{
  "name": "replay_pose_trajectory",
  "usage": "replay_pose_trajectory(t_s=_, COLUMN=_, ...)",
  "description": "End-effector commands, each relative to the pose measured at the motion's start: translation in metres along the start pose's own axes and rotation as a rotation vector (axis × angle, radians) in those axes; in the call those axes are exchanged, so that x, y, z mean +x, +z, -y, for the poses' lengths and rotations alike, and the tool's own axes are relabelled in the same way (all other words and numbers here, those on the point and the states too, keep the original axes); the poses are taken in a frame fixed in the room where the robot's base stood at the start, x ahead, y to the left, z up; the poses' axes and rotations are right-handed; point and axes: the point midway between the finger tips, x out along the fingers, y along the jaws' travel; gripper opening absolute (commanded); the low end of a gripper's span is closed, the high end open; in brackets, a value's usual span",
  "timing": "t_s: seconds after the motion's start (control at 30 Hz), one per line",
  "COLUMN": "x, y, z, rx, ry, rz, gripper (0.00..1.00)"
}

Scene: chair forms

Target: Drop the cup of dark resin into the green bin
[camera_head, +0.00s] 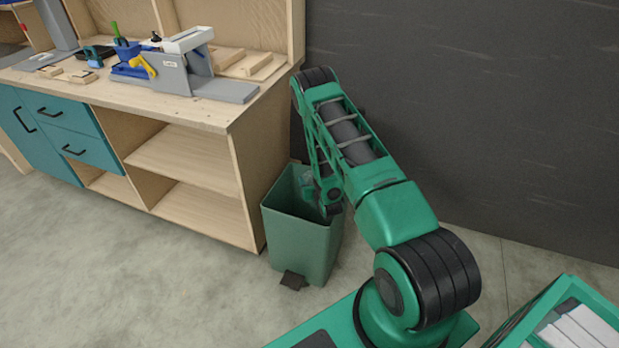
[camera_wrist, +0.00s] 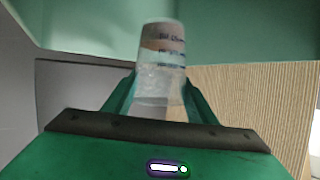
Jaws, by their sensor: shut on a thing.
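A clear, tapered cup (camera_wrist: 161,76) with handwriting on it is held between the green fingers of my gripper (camera_wrist: 158,92). A brownish band shows near its far end; I cannot make out dark resin filling it. The green bin (camera_head: 300,240) stands on the floor against the end of the workbench, its top open. In the head view my arm reaches down to the bin's mouth, and the gripper is mostly hidden there by the arm. Green surface, likely the bin's wall (camera_wrist: 240,30), fills the background past the cup in the wrist view.
The wooden workbench (camera_head: 215,115) with teal drawers and open shelves stands left of the bin, carrying a grey clamp device (camera_head: 185,72) and small tools. A dark wall rises behind. A green crate (camera_head: 545,300) is at lower right. Floor in front is clear.

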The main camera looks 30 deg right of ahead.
Motion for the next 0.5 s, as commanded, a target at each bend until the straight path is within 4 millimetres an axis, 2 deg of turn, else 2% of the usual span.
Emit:
replay_pose_trajectory(t_s=0.37, x=0.0022, y=0.0044, z=-0.0003, rx=0.0, ry=0.0, rz=-0.001, gripper=0.39)
replay_pose_trajectory(t_s=0.4, x=0.0022, y=0.0044, z=-0.0003, rx=0.0, ry=0.0, rz=-0.001, gripper=0.54)
replay_pose_trajectory(t_s=0.5, x=0.0021, y=0.0044, z=-0.0002, rx=0.0, ry=0.0, rz=-0.001, gripper=0.73)
